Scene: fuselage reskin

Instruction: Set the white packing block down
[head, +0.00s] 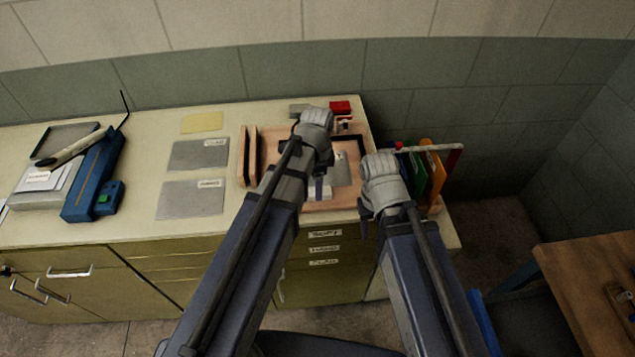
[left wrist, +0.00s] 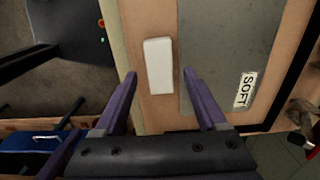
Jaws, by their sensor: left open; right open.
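The white packing block (left wrist: 159,66) lies on a pale wooden tray (left wrist: 186,12), beside a grey sheet (left wrist: 228,55) labelled SOFT, as the left wrist view shows. My left gripper (left wrist: 160,78) is open, with its fingers on either side of the block's near end and a gap at each side. In the head view the block (head: 326,193) is a small pale patch, partly hidden by my left gripper (head: 319,187). My right gripper (head: 363,218) is open and empty, at the right front edge of the counter.
Two grey sheets (head: 192,199) and a yellow sheet (head: 202,122) lie left of the tray. Upright wooden bars (head: 249,156) stand beside it. A red item (head: 341,107) is behind. Coloured folders (head: 432,175) stand right of my right gripper. A blue device (head: 94,178) is far left.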

